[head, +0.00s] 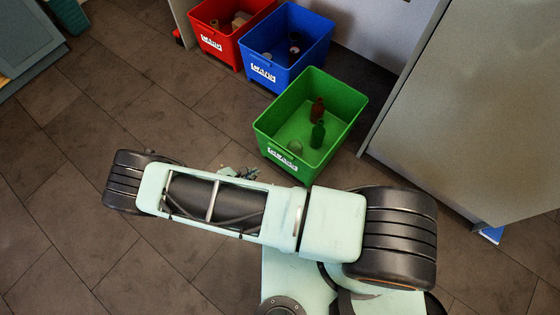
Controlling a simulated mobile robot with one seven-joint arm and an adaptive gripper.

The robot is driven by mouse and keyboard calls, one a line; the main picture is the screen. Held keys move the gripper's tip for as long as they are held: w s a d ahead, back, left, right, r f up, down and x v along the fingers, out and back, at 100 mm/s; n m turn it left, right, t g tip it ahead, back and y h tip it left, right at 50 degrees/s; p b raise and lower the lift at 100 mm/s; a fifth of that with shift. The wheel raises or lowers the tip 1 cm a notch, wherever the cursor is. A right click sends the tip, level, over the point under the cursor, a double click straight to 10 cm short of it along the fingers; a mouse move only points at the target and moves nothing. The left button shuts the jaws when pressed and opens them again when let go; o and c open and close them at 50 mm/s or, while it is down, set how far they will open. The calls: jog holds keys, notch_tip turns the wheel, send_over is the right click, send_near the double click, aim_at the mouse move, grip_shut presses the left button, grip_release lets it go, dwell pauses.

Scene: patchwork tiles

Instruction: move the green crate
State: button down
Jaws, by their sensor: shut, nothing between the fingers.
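The green crate (347,96) stands upright on the floor, right of centre, with a white label on its front. A brown bottle (317,110), a green bottle (317,134) and a pale round item (295,146) are inside it. My gripper (240,173) shows only as a small dark part past the edge of my forearm, left of the crate and apart from it. It is shut and empty; most of it is hidden.
A blue crate (318,67) stands directly behind the green crate, and a red crate (210,46) is left of it; both hold small items. A large grey panel (455,110) rises close on the right. The tiled floor at left (110,100) is clear.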

notch_tip(320, 180, down, 3)
jog(key=d, duration=0.2)
jog(key=b, duration=0.5)
send_near(283, 162)
jog(key=shift+n, duration=0.4)
jog(key=shift+x, duration=2.65)
jog(key=shift+d+r, duration=0.1)
